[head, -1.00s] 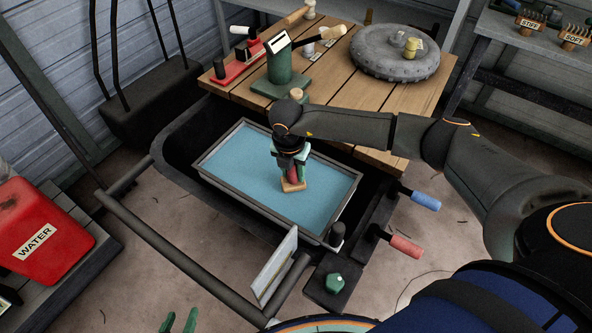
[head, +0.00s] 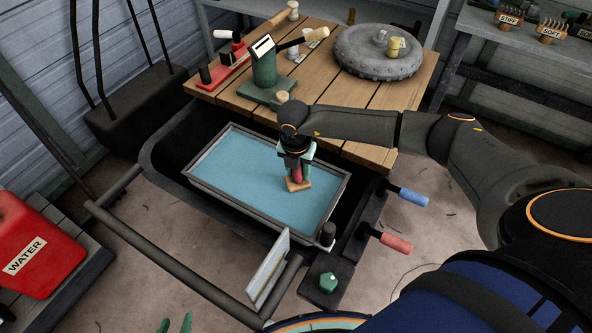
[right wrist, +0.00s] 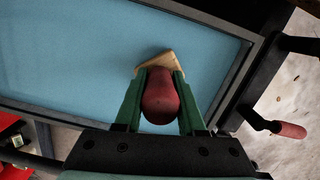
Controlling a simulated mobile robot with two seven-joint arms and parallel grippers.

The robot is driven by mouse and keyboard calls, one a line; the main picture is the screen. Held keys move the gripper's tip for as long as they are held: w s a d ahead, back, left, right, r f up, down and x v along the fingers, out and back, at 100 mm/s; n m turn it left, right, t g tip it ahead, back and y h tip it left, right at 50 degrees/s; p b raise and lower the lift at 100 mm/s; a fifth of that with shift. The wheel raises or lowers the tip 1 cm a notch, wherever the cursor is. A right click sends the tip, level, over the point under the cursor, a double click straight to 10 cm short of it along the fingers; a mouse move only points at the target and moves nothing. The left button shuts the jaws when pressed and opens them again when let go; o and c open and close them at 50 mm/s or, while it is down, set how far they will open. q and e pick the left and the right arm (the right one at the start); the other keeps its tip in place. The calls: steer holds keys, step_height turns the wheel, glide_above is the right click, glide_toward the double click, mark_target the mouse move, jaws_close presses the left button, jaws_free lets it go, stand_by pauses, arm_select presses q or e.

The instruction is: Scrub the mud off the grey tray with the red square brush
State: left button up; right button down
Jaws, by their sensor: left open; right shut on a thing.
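The grey tray (head: 240,206) lies in the dark cart, with a flat blue surface inside its grey rim. I see no brown patches on the part in view. The brush has a red grip (right wrist: 160,98) and a pale wooden block (head: 298,186). My right gripper (head: 297,165) is shut on the red grip and holds the brush over the tray's right part. The block looks at or just above the blue surface; its underside is hidden. In the right wrist view, green fingers flank the grip. My left gripper (head: 176,324) shows only its green fingertips, apart, at the bottom edge.
A wooden table (head: 375,100) behind the tray bears a green stand (head: 264,72), a red tool (head: 228,66) and a tyre (head: 378,52). Blue (head: 412,197) and red (head: 396,243) handles stick out at right. A red water can (head: 38,243) stands at left.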

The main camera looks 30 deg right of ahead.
steer(key=shift+d, duration=0.15)
steer(key=shift+s+d+r+p, duration=0.1)
steer(key=shift+s+d+p, duration=0.15)
steer(key=shift+d, duration=0.75)
steer(key=shift+s+d+r+p, duration=0.1)
steer(key=shift+s+d+p, duration=0.15)
steer(key=shift+d, duration=0.7)
steer(key=shift+r+p, duration=0.7)
steer(key=shift+r, duration=0.1)
